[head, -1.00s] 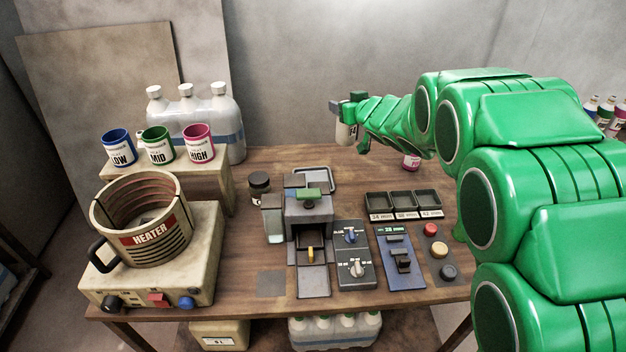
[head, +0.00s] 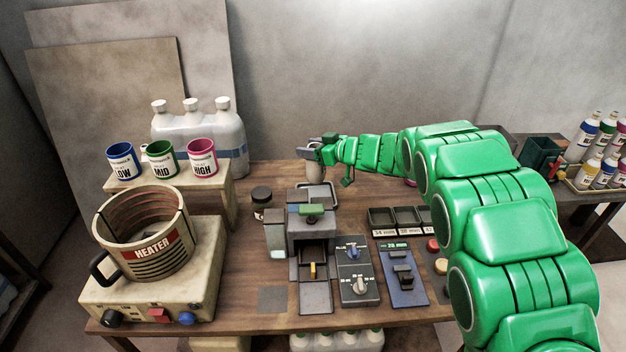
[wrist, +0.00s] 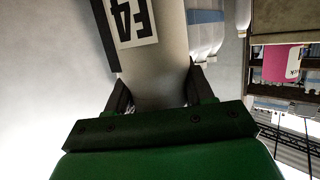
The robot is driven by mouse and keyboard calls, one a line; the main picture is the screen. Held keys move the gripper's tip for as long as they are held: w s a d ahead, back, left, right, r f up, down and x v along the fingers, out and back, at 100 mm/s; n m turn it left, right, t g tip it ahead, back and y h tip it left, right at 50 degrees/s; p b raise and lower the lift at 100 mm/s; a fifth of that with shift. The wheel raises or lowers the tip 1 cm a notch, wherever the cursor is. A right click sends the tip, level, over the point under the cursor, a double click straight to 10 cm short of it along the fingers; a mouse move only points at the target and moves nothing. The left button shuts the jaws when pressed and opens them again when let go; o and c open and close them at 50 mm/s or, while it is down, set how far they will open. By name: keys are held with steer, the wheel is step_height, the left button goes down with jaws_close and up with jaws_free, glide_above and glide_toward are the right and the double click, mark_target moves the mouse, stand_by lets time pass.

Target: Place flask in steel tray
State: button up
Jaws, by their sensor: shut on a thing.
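My gripper (head: 318,149) is shut on a pale grey flask (head: 314,168), which hangs over the back of the bench. In the wrist view the flask (wrist: 158,75) stands between the two dark fingers (wrist: 158,92), with a white label bearing large black characters. The steel tray (head: 334,192) lies on the bench behind the grey machine, partly hidden by it. The flask is above and close to the tray's far side in the head view; I cannot tell the height gap.
The grey machine (head: 310,224) with a green top stands in front of the tray. A dark-lidded jar (head: 261,197) is to its left. A heater (head: 148,245), colored cups and large bottles (head: 200,130) fill the left. Small black trays (head: 408,216) lie to the right.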

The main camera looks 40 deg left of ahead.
mark_target(311, 169)
steer(key=shift+f, duration=3.75)
steer(key=shift+f, duration=0.15)
steer(key=o, duration=1.3)
steer(key=v, duration=1.2)
steer(key=shift+w, duration=0.1)
